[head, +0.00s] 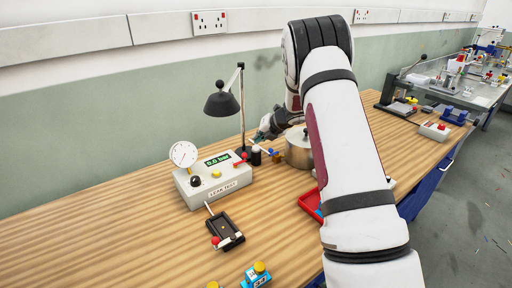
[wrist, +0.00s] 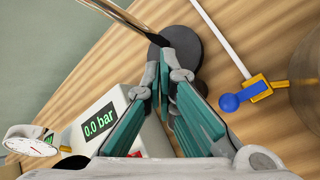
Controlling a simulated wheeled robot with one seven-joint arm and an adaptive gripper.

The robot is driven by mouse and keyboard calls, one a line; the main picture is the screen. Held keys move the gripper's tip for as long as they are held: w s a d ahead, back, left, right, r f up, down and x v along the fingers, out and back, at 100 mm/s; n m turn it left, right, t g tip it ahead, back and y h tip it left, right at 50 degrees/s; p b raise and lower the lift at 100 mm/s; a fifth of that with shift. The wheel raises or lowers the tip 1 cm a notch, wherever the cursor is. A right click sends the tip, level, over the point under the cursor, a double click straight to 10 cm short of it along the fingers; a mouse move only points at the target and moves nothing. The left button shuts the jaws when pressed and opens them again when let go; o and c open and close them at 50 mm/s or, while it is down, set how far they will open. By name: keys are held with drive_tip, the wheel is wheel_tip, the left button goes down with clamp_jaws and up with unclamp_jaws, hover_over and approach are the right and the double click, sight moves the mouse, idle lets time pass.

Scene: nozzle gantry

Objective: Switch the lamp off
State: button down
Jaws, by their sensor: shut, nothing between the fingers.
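The desk lamp has a black cone shade (head: 222,104) on a thin upright pole (head: 242,100) and stands at the back of the bench. No glow shows under the shade in the head view. In the wrist view the pole (wrist: 118,20) runs to a round dark base (wrist: 185,40). My gripper (head: 265,133) is to the right of the pole, in front of the wall. In the wrist view my gripper (wrist: 172,72) has its green-padded fingers shut and empty, tips over the dark base. Contact cannot be told. The fingers hide part of the base, and I see no clear switch.
A leak-test box (head: 218,178) with a "0.0 bar" display and a dial gauge (head: 184,154) stands left of the lamp. A metal pot (head: 299,150) and a blue-handled valve (wrist: 232,102) are to the right. A black tray (head: 224,230) lies in front.

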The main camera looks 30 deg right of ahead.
idle(0.4)
drive_tip(key=shift+f+b, duration=0.35)
drive_tip(key=shift+f, duration=0.1)
drive_tip(key=shift+f, duration=0.35)
idle(0.5)
drive_tip(key=shift+r, duration=0.8)
wheel_tip(320, 180, up, 6)
drive_tip(key=shift+p, duration=0.85)
drive_tip(key=shift+s, duration=0.1)
